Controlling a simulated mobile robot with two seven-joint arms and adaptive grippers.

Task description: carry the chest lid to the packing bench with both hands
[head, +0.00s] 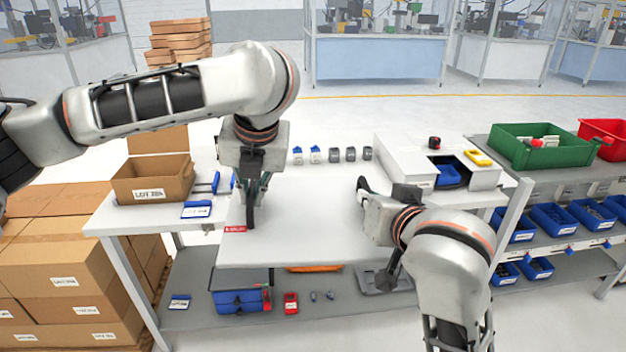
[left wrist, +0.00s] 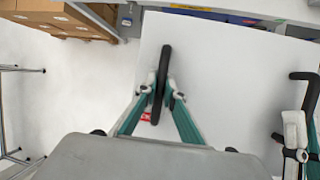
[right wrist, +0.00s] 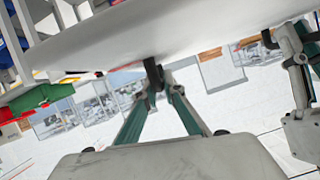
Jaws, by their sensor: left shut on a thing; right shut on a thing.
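The chest lid (head: 300,235) is a flat white panel with a small red label near its left end. My left gripper (head: 251,212) is shut on a dark handle at the lid's left side; that handle (left wrist: 162,82) shows between the fingers in the left wrist view. My right gripper (head: 364,190) is at the lid's right side, shut on its other handle (right wrist: 152,75), partly hidden in the head view. The lid looks about level. It covers the middle of the white packing bench (head: 110,217); whether it touches the top cannot be told.
Below, the lower shelf holds a blue box (head: 238,301). A rack with a green crate (head: 530,150) stands at right.

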